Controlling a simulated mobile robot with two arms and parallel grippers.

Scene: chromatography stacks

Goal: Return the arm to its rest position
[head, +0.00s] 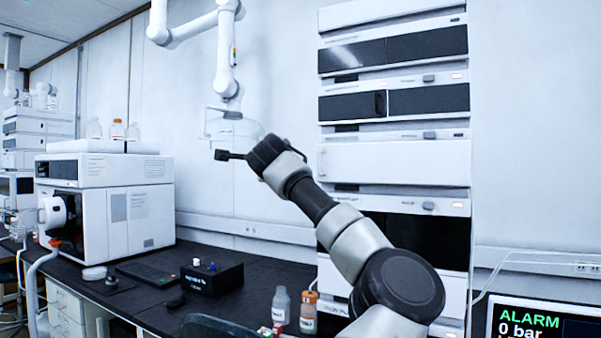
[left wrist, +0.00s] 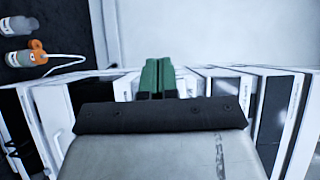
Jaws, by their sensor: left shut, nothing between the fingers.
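The black bench (head: 262,285) carries a grey bottle (head: 281,306), an orange-capped bottle (head: 308,312), a small black box (head: 212,278) and a white instrument (head: 130,205). The orange-capped bottle (left wrist: 25,56) also shows in the left wrist view. A monitor (head: 545,318) stands at the lower right.

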